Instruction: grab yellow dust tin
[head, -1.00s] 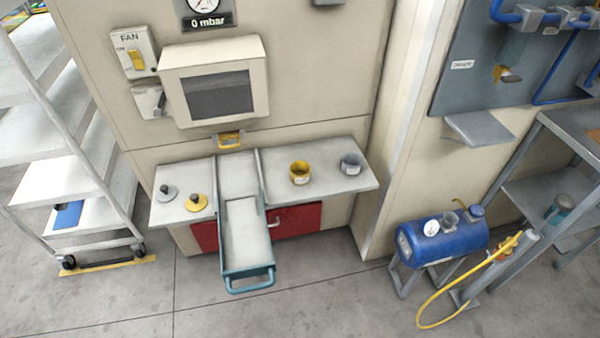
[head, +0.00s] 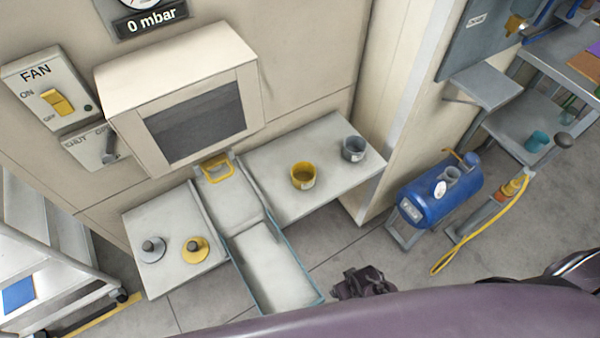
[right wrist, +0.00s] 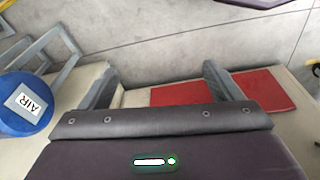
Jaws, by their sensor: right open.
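The yellow dust tin (head: 303,176) is an open round yellow cup with a pale label. It stands upright on the right part of the grey shelf (head: 275,196) in the head view. My right gripper (head: 365,283) shows as a dark shape low in the head view, in front of and below the shelf, apart from the tin. In the right wrist view its two fingers (right wrist: 158,85) are spread with nothing between them. The tin is not visible in that view. My left gripper is not in view.
A grey tin (head: 353,149) stands right of the yellow one. Yellow (head: 195,249) and grey (head: 151,249) knobbed lids lie on the left part. A pulled-out tray (head: 270,268) divides the shelf. A blue air tank (head: 440,196) stands at right; a red panel (right wrist: 225,92) is below.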

